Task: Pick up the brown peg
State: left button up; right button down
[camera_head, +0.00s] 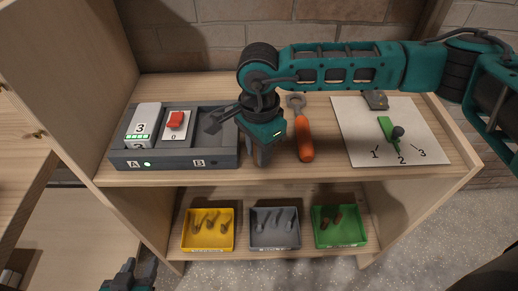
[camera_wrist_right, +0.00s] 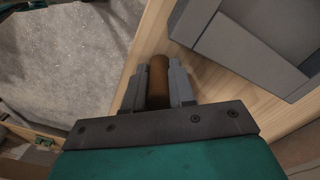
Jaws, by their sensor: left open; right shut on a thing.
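The brown peg (camera_wrist_right: 158,82) is a short upright-looking cylinder between the two grey fingers of my right gripper (camera_wrist_right: 158,70) in the right wrist view. The fingers are shut on it, one on each side. In the head view my right gripper (camera_head: 263,160) is low over the wooden shelf top, just right of the grey module box, and it hides the peg. I cannot tell whether the peg touches the wood. My left gripper (camera_head: 131,277) is open at the bottom left edge of the head view, away from the shelf.
The grey box (camera_head: 215,152) holds a white module (camera_head: 142,122) and a red switch (camera_head: 175,120). An orange-handled tool (camera_head: 305,140) lies right of my gripper, then a white sheet (camera_head: 425,147) with a green lever (camera_head: 386,127). Yellow, grey and green trays (camera_head: 341,240) stand below.

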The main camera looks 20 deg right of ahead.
notch_tip(320, 180, up, 20)
jog(key=d+f+n, duration=0.3)
jog(key=f+n, duration=0.3)
jog(key=n, duration=0.1)
jog(key=d+f+n, duration=0.3)
jog(key=f+n, duration=0.4)
jog(key=shift+s+d+f, duration=0.25)
jog(key=shift+d+f, duration=0.05)
jog(key=shift+d, duration=0.1)
